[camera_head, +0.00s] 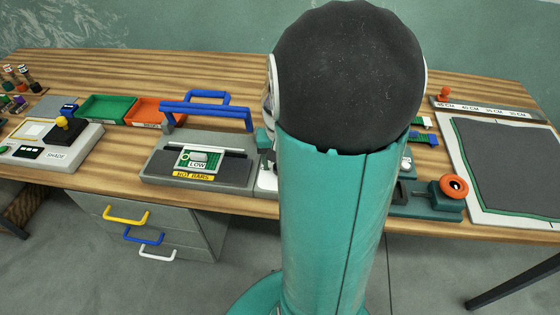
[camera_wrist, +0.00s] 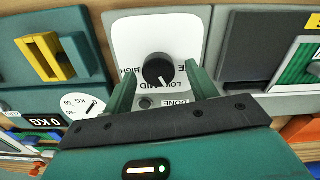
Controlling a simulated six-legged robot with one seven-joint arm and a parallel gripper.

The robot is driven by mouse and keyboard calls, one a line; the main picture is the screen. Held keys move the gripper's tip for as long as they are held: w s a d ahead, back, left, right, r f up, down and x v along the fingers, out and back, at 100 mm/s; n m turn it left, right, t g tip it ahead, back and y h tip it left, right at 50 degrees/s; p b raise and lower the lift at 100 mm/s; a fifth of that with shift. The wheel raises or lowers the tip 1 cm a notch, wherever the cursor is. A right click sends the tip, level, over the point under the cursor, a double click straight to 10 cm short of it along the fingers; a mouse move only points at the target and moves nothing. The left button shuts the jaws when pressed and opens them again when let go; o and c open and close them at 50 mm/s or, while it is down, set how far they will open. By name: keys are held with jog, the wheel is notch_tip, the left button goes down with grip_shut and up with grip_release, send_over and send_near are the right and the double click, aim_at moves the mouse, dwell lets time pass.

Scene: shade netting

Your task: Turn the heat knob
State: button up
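The heat knob (camera_wrist: 158,69) is a round black knob on a white panel (camera_wrist: 186,32) in the wrist view. A small white mark shows on its lower side in the picture. Upside-down and partly covered labels surround it, with HIGH at the left and LOW and MID below; I cannot tell the exact setting. My gripper (camera_wrist: 160,76) is open, with one green finger on each side of the knob and visible gaps to it. In the head view my arm hides the knob.
In the head view, a grey sealer with blue handles (camera_head: 206,110) stands left of my arm. A base with an orange ring knob (camera_head: 454,187) and a dark mat (camera_head: 500,165) are right. In the wrist view, a green unit with a yellow handle (camera_wrist: 44,57) is left of the panel.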

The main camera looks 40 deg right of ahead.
notch_tip(320, 180, up, 14)
dwell(0.7)
jog(key=shift+s+a+f, duration=0.1)
dwell(0.3)
jog(key=s+a+r+n+t, duration=0.1)
jog(key=a+n, duration=0.3)
jog(key=a, duration=0.7)
jog(key=s+a+r+n+t, duration=0.2)
jog(key=s+a+n+t, duration=0.2)
jog(key=a, duration=0.8)
jog(key=shift+t, duration=0.3)
